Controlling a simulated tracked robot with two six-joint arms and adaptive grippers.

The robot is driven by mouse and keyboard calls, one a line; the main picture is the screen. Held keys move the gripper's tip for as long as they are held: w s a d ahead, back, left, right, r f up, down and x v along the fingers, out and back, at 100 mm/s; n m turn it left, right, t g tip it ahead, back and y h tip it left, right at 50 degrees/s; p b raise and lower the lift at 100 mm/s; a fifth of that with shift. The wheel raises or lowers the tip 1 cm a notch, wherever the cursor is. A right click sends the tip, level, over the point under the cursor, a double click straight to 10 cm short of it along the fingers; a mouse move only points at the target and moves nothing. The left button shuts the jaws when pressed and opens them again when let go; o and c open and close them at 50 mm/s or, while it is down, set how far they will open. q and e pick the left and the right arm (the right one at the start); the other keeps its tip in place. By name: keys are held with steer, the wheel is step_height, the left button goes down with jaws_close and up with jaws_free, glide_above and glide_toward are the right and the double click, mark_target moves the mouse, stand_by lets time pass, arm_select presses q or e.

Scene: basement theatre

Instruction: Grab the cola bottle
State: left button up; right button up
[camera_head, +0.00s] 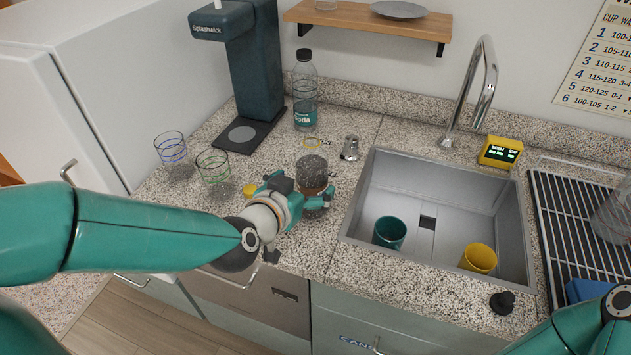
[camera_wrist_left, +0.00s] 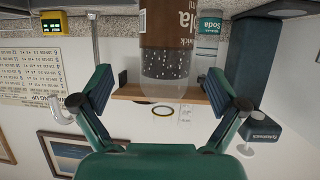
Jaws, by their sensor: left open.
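The cola bottle (camera_head: 312,172), brown with a dark, speckled upper part, stands on the granite counter left of the sink. In the left wrist view the cola bottle (camera_wrist_left: 165,60) rises between my fingers, its brown label partly cut off at the top edge. My left gripper (camera_head: 301,192) is open, its fingers on either side of the bottle; it also shows in the left wrist view (camera_wrist_left: 160,95). I cannot tell whether a finger touches it. The bottle's lower part is hidden by my gripper. My right gripper is out of view; only part of that arm shows at bottom right.
A soda bottle (camera_head: 305,90) stands behind, beside a dark drink machine (camera_head: 247,65). Glasses with blue (camera_head: 171,148) and green (camera_head: 213,166) rings stand to the left. The sink (camera_head: 350,225) holds a teal cup (camera_head: 389,232) and a yellow cup (camera_head: 479,258). A tall faucet (camera_head: 487,80) rises behind it.

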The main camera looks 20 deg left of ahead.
arm_select(q)
steer(key=shift+a+p+x, duration=0.15)
steer(key=shift+p+x, duration=0.05)
steer(key=shift+x, duration=1.3)
steer(key=shift+a+p+x, duration=0.15)
steer(key=shift+p+x, duration=0.05)
steer(key=shift+x, duration=1.3)
steer(key=shift+a+r, duration=0.1)
steer(key=c, duration=1.7)
